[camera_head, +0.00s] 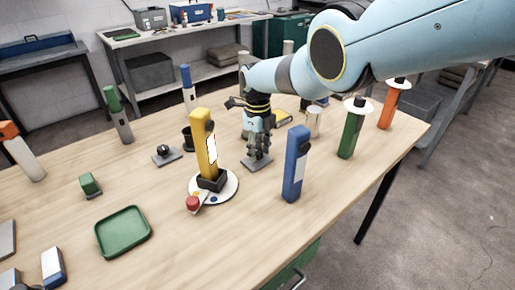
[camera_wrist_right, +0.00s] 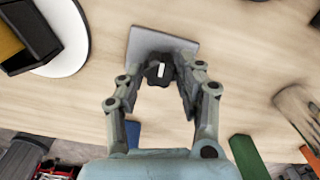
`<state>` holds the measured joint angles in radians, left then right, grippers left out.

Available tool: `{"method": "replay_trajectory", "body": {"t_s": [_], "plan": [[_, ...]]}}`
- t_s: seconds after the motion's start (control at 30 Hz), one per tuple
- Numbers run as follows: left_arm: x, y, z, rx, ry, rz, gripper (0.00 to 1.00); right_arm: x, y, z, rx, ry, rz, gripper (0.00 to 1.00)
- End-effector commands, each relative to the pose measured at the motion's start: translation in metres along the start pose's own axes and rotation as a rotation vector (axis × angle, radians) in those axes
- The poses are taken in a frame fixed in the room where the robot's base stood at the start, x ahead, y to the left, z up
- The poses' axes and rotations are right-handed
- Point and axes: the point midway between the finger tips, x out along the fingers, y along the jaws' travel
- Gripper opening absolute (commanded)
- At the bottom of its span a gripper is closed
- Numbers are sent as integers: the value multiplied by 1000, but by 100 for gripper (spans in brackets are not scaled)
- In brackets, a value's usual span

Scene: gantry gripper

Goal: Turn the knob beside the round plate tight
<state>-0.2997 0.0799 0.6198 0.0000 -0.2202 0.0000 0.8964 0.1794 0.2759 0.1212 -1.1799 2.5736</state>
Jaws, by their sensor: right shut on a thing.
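My right gripper (camera_head: 257,148) reaches down onto a small grey square base (camera_head: 258,165) to the right of the white round plate (camera_head: 231,190). In the wrist view, a dark lobed knob (camera_wrist_right: 157,74) with a white mark on top sits on that grey base (camera_wrist_right: 170,40). My right gripper's fingers (camera_wrist_right: 162,82) are closed on the knob, one on each side. In the head view the fingers hide the knob. The round plate also shows at the upper left of the wrist view (camera_wrist_right: 78,55). My left gripper is not in view.
A yellow post (camera_head: 206,145) in a dark holder stands on the round plate. A blue post (camera_head: 296,165) stands close to the right of my gripper. Another dark knob (camera_head: 163,150) sits on a base to the left. A green tray (camera_head: 123,231) lies at the front left.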

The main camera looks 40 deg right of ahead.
Motion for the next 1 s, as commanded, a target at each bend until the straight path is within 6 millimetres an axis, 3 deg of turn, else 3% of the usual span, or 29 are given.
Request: {"method": "replay_trajectory", "body": {"t_s": [0.3,0.8,0.83,1.0], "plan": [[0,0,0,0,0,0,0,0,0,0,107,0,-1,4],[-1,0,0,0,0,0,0,0,0,-1,124,2,0,4],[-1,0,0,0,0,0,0,0,0,-1,124,2,0,39],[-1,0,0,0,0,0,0,0,0,-1,123,2,0,59]]}}
